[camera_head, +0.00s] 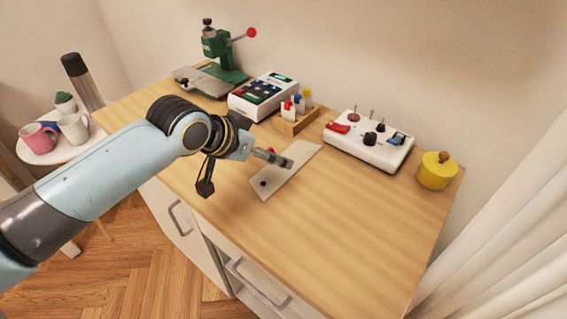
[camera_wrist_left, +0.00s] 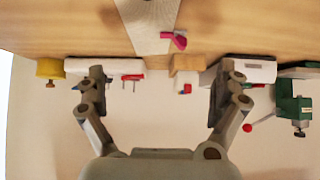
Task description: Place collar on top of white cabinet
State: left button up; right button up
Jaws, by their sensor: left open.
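A pale beige flat strip (camera_head: 297,155), which looks like the collar, lies slanted on the wooden top (camera_head: 345,215) of the white cabinet (camera_head: 172,212). A dark round spot shows near its front end. The strip also shows at the top of the left wrist view (camera_wrist_left: 148,22). My left gripper (camera_head: 272,157) is over the strip's left side in the head view, partly hiding it. Its two fingers stand wide apart in the left wrist view (camera_wrist_left: 160,88), with nothing between them. Whether it touches the strip is unclear. My right gripper is not in view.
Behind the strip stand a green press (camera_head: 222,52), a white keypad device (camera_head: 262,97), a wooden bottle holder (camera_head: 296,120), a white control box (camera_head: 368,143) and a yellow pot (camera_head: 436,171). A small pink-red item (camera_wrist_left: 175,40) is beside the strip. The front right tabletop is clear.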

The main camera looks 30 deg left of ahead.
pick_arm(q)
jog(key=x, duration=0.7)
jog(key=shift+d+f, duration=0.1)
jog(key=shift+d, duration=0.15)
jog(key=shift+s, duration=0.1)
jog(key=shift+c, duration=0.3)
jog(key=shift+s, duration=0.1)
jog(key=c, duration=1.9)
